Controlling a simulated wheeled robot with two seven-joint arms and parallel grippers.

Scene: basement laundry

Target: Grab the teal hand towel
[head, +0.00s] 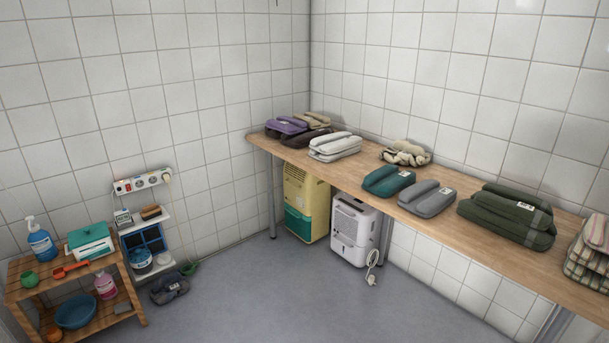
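The teal hand towel (388,181) lies folded on the long wooden counter (345,178) along the right wall, near the counter's front edge. It sits just left of a grey folded towel (427,199) and in front of a cream, rolled-looking cloth (404,153). Neither of my grippers shows in the head view.
Folded purple, brown, white and dark green (508,214) towels also lie on the counter. A yellow-green unit (307,200) and a white dehumidifier (353,230) with a cord stand beneath it. A low wooden shelf (70,295) stands left. The middle floor is clear.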

